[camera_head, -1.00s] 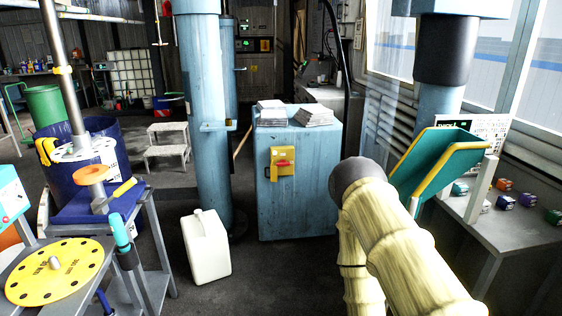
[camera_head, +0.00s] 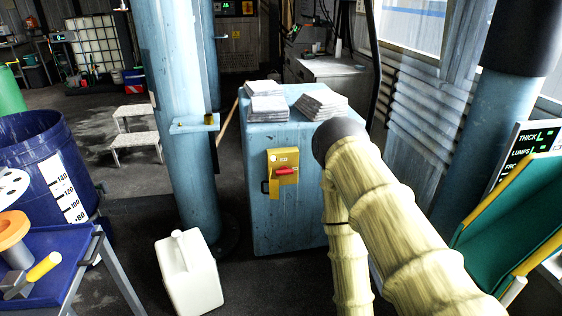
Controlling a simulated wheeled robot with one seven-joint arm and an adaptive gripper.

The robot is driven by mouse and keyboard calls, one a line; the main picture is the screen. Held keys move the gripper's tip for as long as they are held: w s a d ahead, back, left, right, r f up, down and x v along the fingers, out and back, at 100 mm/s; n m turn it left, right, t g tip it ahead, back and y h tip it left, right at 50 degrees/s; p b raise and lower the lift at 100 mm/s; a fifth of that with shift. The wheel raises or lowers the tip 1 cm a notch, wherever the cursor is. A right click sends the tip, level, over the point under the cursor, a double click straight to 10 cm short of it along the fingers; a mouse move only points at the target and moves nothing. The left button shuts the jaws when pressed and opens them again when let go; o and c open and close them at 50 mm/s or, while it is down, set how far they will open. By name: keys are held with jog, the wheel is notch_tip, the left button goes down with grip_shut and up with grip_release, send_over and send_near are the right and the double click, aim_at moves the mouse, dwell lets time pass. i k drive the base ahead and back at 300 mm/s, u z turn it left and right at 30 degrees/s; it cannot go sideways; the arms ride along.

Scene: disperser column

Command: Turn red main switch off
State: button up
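The red main switch (camera_head: 287,171) is a small red handle on a yellow switch box (camera_head: 283,160). The box is mounted on the front of a light blue cabinet (camera_head: 262,222), near the middle of the view. The red handle lies roughly horizontal. My arm, in a cream ribbed cover, reaches in from the lower right and bends at a dark joint just right of the switch box. My gripper does not show in this view. I cannot tell whether it is near the switch.
Paper stacks (camera_head: 266,106) lie on the cabinet. A blue column (camera_head: 185,130) stands left of it, with a white canister (camera_head: 188,272) on the floor in front. A blue drum (camera_head: 45,170) and trolley are at left, a green and yellow panel (camera_head: 510,225) at right. Floor before the cabinet is partly clear.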

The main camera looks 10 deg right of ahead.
aim_at(283, 170)
jog(key=i, duration=1.35)
jog(key=z, duration=0.65)
